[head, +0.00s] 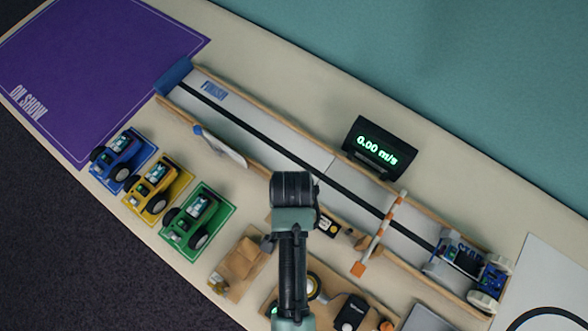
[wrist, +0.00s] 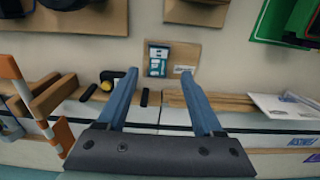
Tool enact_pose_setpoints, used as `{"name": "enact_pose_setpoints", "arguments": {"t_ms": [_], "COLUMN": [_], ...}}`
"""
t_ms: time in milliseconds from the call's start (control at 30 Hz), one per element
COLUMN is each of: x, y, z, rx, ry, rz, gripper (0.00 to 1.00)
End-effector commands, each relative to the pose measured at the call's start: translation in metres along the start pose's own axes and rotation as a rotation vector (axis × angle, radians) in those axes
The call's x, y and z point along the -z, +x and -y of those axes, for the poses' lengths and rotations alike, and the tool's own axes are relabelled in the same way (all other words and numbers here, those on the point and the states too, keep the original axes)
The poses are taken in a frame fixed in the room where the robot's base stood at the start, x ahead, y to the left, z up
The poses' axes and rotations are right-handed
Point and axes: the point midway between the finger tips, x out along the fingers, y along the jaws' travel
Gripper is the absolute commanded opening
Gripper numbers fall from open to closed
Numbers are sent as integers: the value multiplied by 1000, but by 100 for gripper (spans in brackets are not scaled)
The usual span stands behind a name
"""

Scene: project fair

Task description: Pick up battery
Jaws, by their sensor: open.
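In the wrist view, a small blue-and-white block, which looks like the battery (wrist: 158,57), lies on a brown board (wrist: 183,53) with a white label. My gripper (wrist: 160,74) is open and empty. Its two blue fingers point toward the board, and the block shows between and just beyond the fingertips. I cannot tell the height left between them. In the head view, my gripper (head: 292,190) is over the near edge of the track and hides the block.
A black-and-yellow item (wrist: 108,80) and wooden blocks (wrist: 52,95) lie left of the board. An orange-white gate bar (head: 380,235) crosses the track (head: 290,150). A blue car (head: 467,262) stands at its start. Blue, yellow and green cars (head: 197,217) stand on mats, left.

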Motion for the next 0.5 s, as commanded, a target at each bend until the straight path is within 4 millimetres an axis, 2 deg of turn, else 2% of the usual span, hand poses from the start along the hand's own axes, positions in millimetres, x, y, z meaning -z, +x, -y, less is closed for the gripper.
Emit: {"name": "enact_pose_setpoints", "arguments": {"t_ms": [300, 500], "x": [-3, -3], "y": [42, 52], "z": [-4, -4], "rx": [-2, 0], "ry": [0, 0], "rz": [3, 0], "gripper": [68, 68]}}
